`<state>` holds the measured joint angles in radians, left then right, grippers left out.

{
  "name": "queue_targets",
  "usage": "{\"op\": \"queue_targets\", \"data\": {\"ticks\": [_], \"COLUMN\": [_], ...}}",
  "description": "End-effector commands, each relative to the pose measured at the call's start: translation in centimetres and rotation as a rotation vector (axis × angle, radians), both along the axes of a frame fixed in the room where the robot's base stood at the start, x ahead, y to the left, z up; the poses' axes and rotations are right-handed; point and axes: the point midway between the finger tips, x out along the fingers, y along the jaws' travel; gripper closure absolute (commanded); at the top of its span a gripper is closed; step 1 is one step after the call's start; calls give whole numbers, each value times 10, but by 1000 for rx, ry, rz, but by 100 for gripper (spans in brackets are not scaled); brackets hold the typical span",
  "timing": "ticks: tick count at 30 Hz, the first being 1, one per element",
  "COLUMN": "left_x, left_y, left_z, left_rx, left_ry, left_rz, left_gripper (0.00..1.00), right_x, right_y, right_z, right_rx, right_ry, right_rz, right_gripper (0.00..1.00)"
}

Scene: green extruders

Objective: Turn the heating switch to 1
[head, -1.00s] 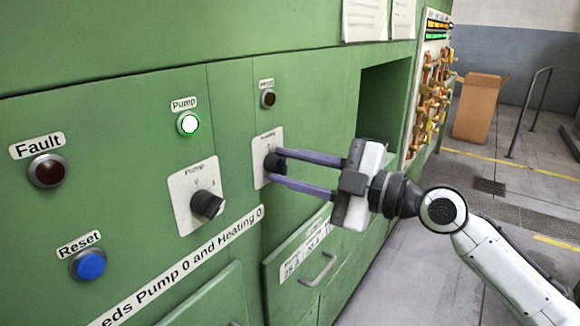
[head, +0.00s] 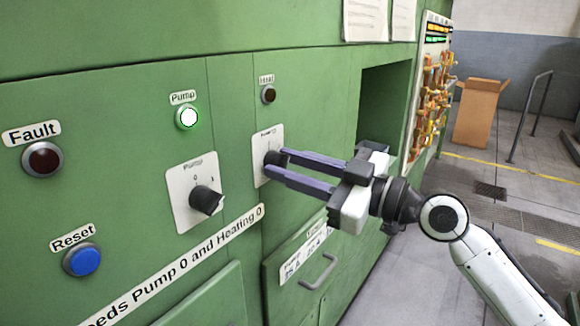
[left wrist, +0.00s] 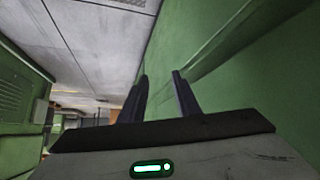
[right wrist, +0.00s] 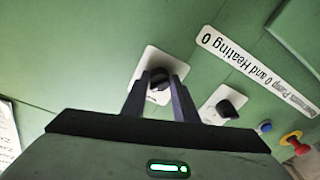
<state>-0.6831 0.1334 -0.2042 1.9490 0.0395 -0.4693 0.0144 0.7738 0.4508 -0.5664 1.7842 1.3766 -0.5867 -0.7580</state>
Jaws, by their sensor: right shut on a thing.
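The heating switch is a black knob (head: 272,159) on a white plate (head: 262,176) on the green panel. It also shows in the right wrist view (right wrist: 159,77) between my fingertips. My right gripper (head: 276,163) comes in from the right and is shut on this knob, one finger on each side. The fingers partly hide the knob and plate, so I cannot read the knob's setting. My left gripper (left wrist: 160,82) does not show in the head view. In the left wrist view its fingers stand apart with nothing between them, near a green surface.
Left of the heating switch is the pump switch (head: 206,200), with a lit pump lamp (head: 188,117) above it. A dark lamp (head: 268,94) sits above the heating switch. A blue reset button (head: 82,260) and drawer handle (head: 318,272) are lower. A cardboard box (head: 479,113) stands behind.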

Motion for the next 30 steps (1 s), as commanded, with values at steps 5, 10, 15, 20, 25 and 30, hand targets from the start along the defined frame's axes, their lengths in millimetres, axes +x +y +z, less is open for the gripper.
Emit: {"op": "queue_targets", "data": {"ticks": [5,10,15,20,25,30], "left_x": [0,0,-3,-6,-6,-6], "left_y": [0,2,6,7,7,7], "left_z": [4,7,6,4,4,5], "left_rx": [-2,-1,2,4,3,3], "left_ry": [-1,-3,6,13,14,13], "left_rz": [3,8,13,15,15,15], "left_gripper": [71,71,71,71,71,71], "right_x": [0,0,0,0,0,0], "right_y": [0,0,0,0,0,0], "right_z": [2,2,1,1,1,1], "right_rx": [89,158,208,235,248,250], "right_ry": [121,215,283,320,336,340], "right_rz": [-2,-2,-2,-2,-2,-2], "right_gripper": [96,96,96,96,96,96]}}
